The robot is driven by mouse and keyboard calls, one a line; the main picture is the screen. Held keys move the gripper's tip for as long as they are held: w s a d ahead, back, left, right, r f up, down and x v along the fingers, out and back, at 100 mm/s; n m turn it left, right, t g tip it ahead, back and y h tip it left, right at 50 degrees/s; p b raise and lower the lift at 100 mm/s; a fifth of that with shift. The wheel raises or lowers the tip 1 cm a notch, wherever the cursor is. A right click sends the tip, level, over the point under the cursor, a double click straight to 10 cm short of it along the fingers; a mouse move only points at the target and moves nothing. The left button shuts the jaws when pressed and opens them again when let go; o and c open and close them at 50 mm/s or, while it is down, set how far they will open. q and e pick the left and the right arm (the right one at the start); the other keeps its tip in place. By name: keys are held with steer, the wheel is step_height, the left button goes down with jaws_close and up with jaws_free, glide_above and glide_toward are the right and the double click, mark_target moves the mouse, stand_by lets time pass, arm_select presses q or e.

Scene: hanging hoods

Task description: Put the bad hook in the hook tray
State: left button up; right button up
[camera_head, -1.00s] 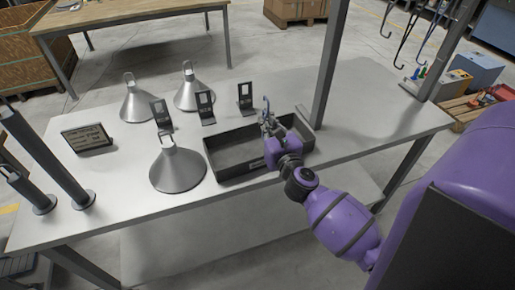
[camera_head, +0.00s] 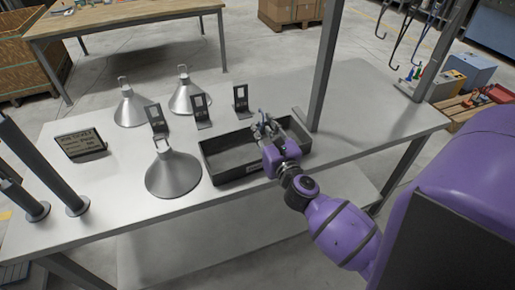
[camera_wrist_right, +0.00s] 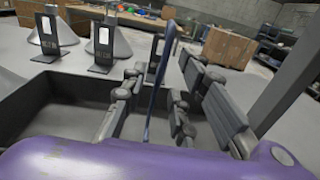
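The hook tray (camera_head: 225,171) is a dark open box on the table, and it also shows in the right wrist view (camera_wrist_right: 45,102). My right gripper (camera_head: 268,130) is over the right part of the tray. In the right wrist view its fingers (camera_wrist_right: 157,110) stand apart. A thin dark blue hook (camera_wrist_right: 158,88) stands upright between them, with its bent end up; it seems clear of the right finger, and I cannot tell whether it touches the left one. Its lower end is hidden. My left gripper is not in view.
Three grey cone hoods, one at the front (camera_head: 173,173), and several dark stands, one nearby (camera_head: 241,101), are left of and behind the tray. A dark sign (camera_head: 81,145) stands at left. A table post (camera_head: 323,75) rises close right of the gripper. Dark hooks (camera_head: 404,35) hang at upper right.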

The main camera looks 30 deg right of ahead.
steer(key=v, duration=1)
steer(key=shift+s, duration=0.3)
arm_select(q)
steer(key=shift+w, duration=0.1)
arm_select(e)
steer(key=s+a+f+n+g+y+p, duration=0.1)
steer(key=s+a+f+n+y, duration=0.15)
steer(key=a+n, duration=0.65)
steer(key=s+a+f+n+y+p, duration=0.15)
steer(key=f+n+y, duration=0.25)
steer(key=n, duration=1.1)
arm_select(q)
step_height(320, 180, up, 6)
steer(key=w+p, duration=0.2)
steer(key=p, duration=0.1)
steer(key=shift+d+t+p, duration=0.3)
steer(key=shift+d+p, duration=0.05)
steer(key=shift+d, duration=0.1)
arm_select(e)
steer(key=s+a+f+n+g+h, duration=0.1)
steer(key=s+a+f+n+g, duration=0.1)
steer(key=s+f+n+g, duration=0.2)
steer(key=s+a+f+n+g, duration=0.2)
steer(key=s+f+n, duration=0.8)
steer(key=s, duration=0.8)
steer(key=shift+f+n+g+h, duration=0.35)
steer(key=shift+n+g, duration=0.25)
steer(key=shift+g, duration=0.3)
